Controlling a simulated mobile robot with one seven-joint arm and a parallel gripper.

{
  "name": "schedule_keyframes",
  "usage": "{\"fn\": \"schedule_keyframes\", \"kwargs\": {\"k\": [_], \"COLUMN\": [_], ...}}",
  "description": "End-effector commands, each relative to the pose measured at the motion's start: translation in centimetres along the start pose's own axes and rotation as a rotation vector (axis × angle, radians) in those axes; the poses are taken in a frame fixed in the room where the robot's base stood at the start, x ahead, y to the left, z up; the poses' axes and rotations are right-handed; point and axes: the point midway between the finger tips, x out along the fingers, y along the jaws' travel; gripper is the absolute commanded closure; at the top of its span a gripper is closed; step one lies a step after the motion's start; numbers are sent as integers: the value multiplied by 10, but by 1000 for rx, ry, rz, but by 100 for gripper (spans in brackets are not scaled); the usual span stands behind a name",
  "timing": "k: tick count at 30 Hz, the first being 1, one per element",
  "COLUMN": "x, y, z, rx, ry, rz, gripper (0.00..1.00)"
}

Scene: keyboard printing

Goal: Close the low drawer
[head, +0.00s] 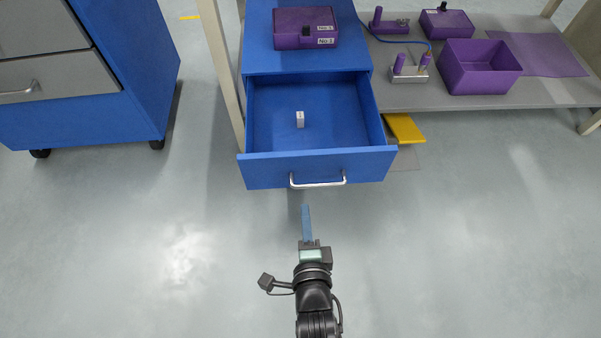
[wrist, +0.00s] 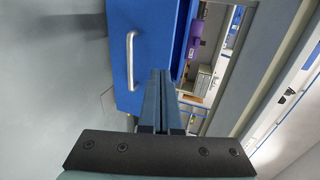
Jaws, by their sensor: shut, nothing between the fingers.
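The blue drawer (head: 270,169) is pulled open in the head view, with a silver bar handle (head: 318,181) on its front. A small white block (head: 300,119) stands inside it. My gripper (head: 306,207) is shut and empty, in front of the drawer and a little below the handle in the picture, apart from it. In the wrist view, the drawer front (wrist: 150,25) and its handle (wrist: 130,60) show sideways, left of my shut fingers (wrist: 163,72). The fingers hide part of the drawer's edge. I cannot tell the exact gap to the drawer front.
A purple box (head: 305,25) sits on the blue cabinet above the drawer. A grey table (head: 400,98) at right holds a purple bin (head: 480,70) and purple tools. A blue wheeled cabinet (head: 150,60) stands at left. The floor around my arm is clear.

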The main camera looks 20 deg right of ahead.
Motion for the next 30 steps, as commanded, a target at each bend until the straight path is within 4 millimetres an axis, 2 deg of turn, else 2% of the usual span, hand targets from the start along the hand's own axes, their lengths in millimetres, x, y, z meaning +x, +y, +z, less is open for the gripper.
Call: {"fn": "schedule_keyframes", "kwargs": {"k": [5,15,19,24,30], "x": [19,89,112,130,137], "y": [3,4,0,-8,-12], "z": [0,1,1,0,0], "rx": [1,0,1,1,0], "ry": [0,-1,-1,0,0], "rz": [-2,-3,-5,-2,0], "gripper": [100,100,100,100,100]}}
